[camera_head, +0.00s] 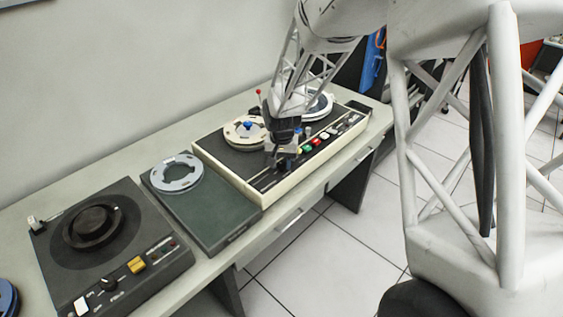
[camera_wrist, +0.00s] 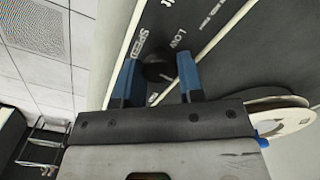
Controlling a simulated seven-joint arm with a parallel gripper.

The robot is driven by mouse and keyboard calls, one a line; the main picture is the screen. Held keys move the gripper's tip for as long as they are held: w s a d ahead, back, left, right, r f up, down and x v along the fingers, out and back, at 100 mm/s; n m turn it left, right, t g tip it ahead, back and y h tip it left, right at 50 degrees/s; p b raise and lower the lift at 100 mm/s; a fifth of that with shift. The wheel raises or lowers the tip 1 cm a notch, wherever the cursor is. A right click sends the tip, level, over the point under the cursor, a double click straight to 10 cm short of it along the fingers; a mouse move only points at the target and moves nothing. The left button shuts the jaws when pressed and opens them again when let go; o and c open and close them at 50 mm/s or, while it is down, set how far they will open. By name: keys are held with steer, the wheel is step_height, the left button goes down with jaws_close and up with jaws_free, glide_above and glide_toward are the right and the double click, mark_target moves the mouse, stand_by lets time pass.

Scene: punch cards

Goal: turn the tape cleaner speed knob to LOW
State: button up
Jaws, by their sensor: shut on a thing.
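The tape cleaner (camera_head: 228,176) is the cream-edged machine with a dark top on the bench. My gripper (camera_head: 285,164) reaches down to the near left part of its control panel. In the wrist view my gripper (camera_wrist: 158,78) has its two blue fingers on either side of the dark round speed knob (camera_wrist: 154,68), shut on it. The SPEED label (camera_wrist: 140,44) and the LOW label (camera_wrist: 180,38) are printed beside the knob. Another label is partly cut off by the fingers. A small pale mark shows near the knob, but I cannot tell surely where the knob points. The knob is hidden in the head view.
Coloured buttons (camera_head: 310,146) sit right of my gripper on the panel. A cream reel (camera_head: 236,134) lies on the machine behind my gripper. A green unit with a grey reel (camera_head: 176,173) and a dark turntable unit (camera_head: 150,225) stand to the left. The bench's front edge is close.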

mark_target(282, 164)
steer(key=n, duration=0.5)
steer(key=shift+r+n, duration=0.1)
steer(key=shift+n, duration=0.2)
steer(key=n, duration=0.4)
steer(key=shift+w+n, duration=0.1)
steer(key=shift+n, duration=0.3)
steer(key=o, duration=0.9)
steer(key=shift+r, duration=3.85)
